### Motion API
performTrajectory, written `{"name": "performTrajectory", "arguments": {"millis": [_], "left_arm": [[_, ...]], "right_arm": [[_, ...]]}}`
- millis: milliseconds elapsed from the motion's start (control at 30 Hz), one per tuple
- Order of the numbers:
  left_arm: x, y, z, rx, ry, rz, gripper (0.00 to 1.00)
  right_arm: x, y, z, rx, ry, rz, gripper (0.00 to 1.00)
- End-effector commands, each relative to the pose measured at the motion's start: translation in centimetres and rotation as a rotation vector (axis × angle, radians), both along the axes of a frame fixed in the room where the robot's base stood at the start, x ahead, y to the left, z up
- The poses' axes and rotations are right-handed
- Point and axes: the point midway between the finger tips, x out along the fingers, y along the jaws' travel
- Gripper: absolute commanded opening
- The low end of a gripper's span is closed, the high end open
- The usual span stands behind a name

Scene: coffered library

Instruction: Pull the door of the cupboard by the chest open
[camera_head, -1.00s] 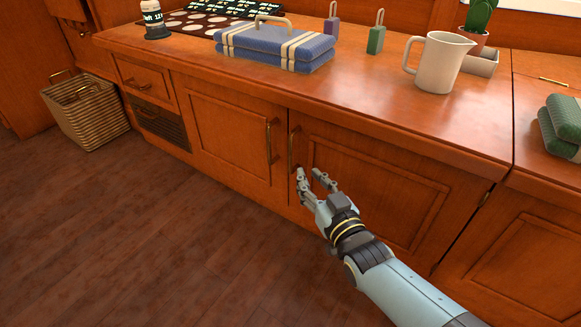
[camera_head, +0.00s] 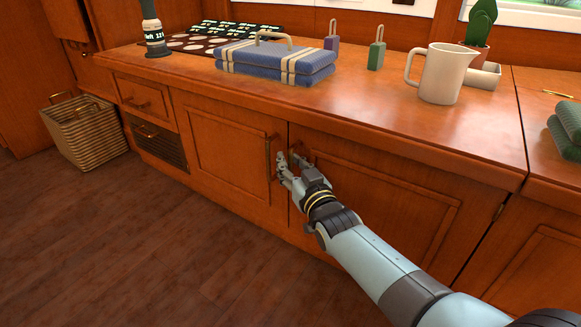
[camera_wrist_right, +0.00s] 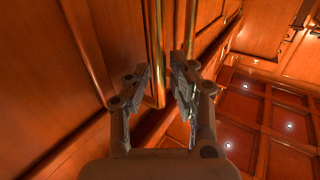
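The wooden cupboard under the counter has a left door (camera_head: 226,150) and a right door (camera_head: 375,205), both seemingly closed. Each has a vertical brass handle near the seam between them. The left door's handle (camera_head: 268,158) shows clear in the head view. My right gripper (camera_head: 288,160) is at the seam, by the right door's handle, which its fingers largely hide. In the right wrist view, the gripper (camera_wrist_right: 160,82) has its fingers apart, with a brass bar (camera_wrist_right: 157,50) between them. I cannot tell whether they touch it. My left gripper is not in view.
On the counter (camera_head: 200,78) stand a folded blue bundle (camera_head: 275,62), a white pitcher (camera_head: 442,75), two tags (camera_head: 376,55) and a cactus pot. Drawers (camera_head: 140,97) and a wicker basket (camera_head: 85,132) are at left. The floor (camera_head: 130,240) in front is clear.

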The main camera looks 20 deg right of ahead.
Motion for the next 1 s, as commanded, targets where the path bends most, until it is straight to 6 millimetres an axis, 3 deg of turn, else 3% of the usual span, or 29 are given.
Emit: {"name": "performTrajectory", "arguments": {"millis": [300, 500, 1000], "left_arm": [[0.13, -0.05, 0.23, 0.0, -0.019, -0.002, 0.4], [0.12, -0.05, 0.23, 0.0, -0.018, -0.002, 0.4], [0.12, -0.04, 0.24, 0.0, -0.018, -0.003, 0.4]], "right_arm": [[0.22, 0.03, 0.01, 0.0, 0.001, 0.0, 0.22], [0.2, 0.01, 0.0, 0.0, 0.001, 0.0, 0.0], [0.15, -0.04, -0.06, 0.0, 0.002, 0.0, 0.0]]}}
